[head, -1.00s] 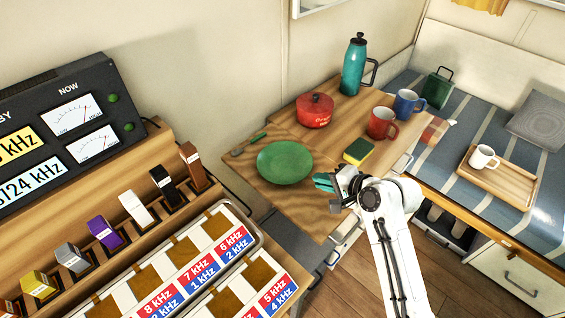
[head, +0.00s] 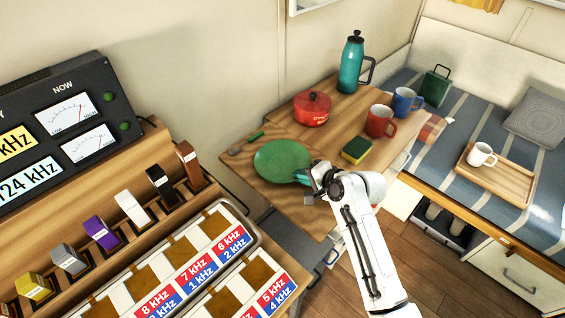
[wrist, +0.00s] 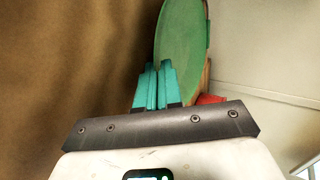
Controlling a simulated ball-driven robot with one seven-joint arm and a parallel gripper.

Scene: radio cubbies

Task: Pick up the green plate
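The green plate (head: 280,158) is at the near left part of the wooden table in the head view. In the wrist view the plate (wrist: 182,38) rises just beyond my fingertips and is cut off by the top edge. My gripper (head: 302,177) is at the plate's near right rim. In the wrist view the teal fingers of my gripper (wrist: 158,84) are close together, with the plate's rim running down between them. The fingers hide that piece of rim. I cannot tell whether the plate is clear of the table.
A red pot (head: 312,109), a yellow-green sponge (head: 356,151), a red mug (head: 380,121), a blue mug (head: 407,101) and a teal jug (head: 352,66) stand on the table (head: 290,215). A green-handled utensil (head: 250,140) lies behind the plate. The radio desk (head: 150,200) is at left.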

